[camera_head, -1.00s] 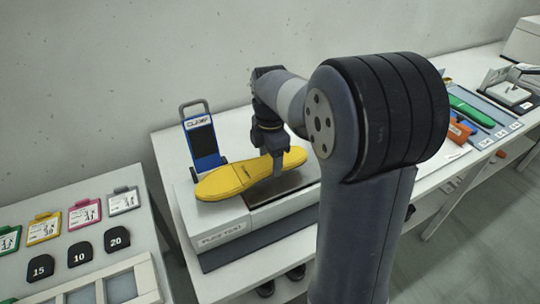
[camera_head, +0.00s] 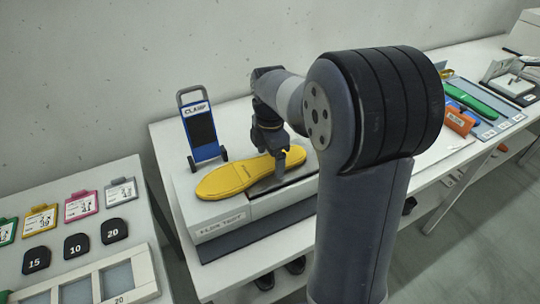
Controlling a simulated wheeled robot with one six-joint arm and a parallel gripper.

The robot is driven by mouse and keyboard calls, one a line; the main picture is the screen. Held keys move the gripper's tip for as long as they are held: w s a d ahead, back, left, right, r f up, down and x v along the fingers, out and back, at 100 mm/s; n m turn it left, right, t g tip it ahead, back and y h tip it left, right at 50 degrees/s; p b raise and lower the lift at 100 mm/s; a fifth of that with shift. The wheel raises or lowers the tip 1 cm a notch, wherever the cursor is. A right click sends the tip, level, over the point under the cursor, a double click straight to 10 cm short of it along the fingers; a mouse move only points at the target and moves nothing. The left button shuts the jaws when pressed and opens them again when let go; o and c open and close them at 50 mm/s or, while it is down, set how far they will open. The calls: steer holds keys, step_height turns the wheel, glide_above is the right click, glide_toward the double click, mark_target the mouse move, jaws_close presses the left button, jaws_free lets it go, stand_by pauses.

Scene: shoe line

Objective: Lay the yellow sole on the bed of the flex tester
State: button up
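The yellow sole (camera_head: 228,180) is long and flat, with dark print near its middle. It lies level over the top of the flex tester (camera_head: 221,218), a pale low box with a label on its front and a darker plate (camera_head: 303,171) at the right. My gripper (camera_head: 279,164) points down at the right part of the sole, one finger against its near edge. The far finger is hidden. It looks shut across the sole. I cannot tell whether the sole rests fully on the bed or is slightly above it.
A blue clamp stand (camera_head: 203,133) stands upright behind the sole. Left, a separate table holds coloured tags (camera_head: 82,205), black numbered pads (camera_head: 77,246) and a pale tray (camera_head: 117,277). Green (camera_head: 473,100) and orange (camera_head: 460,122) items lie at the right. My arm hides the bench's middle.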

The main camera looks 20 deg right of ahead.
steer(key=shift+o, duration=0.2)
step_height(320, 180, up, 11)
stand_by(0.5)
steer(key=shift+f, duration=0.2)
step_height(320, 180, down, 10)
steer(key=shift+r, duration=0.1)
steer(key=shift+p, duration=0.3)
steer(key=shift+r+p, duration=0.95)
steer(key=shift+r, duration=0.5)
steer(key=shift+f, duration=0.15)
